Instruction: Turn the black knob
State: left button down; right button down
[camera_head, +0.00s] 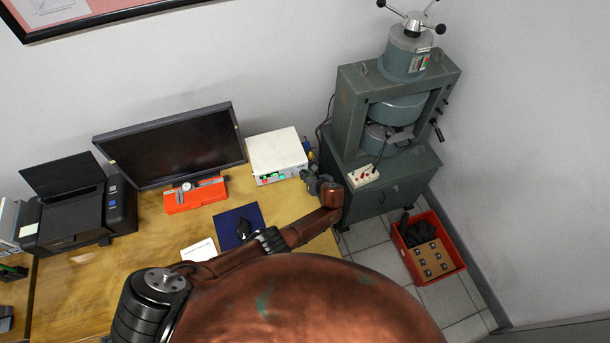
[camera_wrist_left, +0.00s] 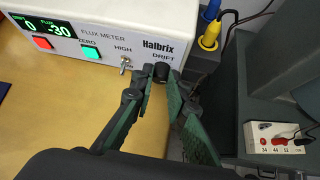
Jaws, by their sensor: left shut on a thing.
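The black knob (camera_wrist_left: 162,72) labelled DRIFT is at the right end of the front face of the white flux meter (camera_wrist_left: 105,25). In the left wrist view, my left gripper (camera_wrist_left: 163,82) is shut on the knob, with one green-padded finger on each side. The fingers partly hide the knob's sides. In the head view, the flux meter (camera_head: 276,150) stands at the back right of the desk, and my left gripper (camera_head: 308,176) is at its front right corner. The display shows -30. My right gripper is not in view.
A small silver toggle switch (camera_wrist_left: 125,63) sits left of the knob. Yellow and blue plugs (camera_wrist_left: 209,36) are beside the meter. The grey electromagnet machine (camera_head: 350,120) stands close on the right, with a small switch box (camera_head: 362,176). A monitor (camera_head: 172,145) is to the left.

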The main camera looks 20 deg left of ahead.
pick_arm(q)
jog(key=shift+s+a+f, duration=0.2)
jog(key=shift+f, duration=0.05)
jog(key=c, duration=2)
grip_release()
jog(key=shift+o, duration=0.5)
jog(key=shift+w+d+r, duration=0.1)
jog(key=v, duration=1.2)
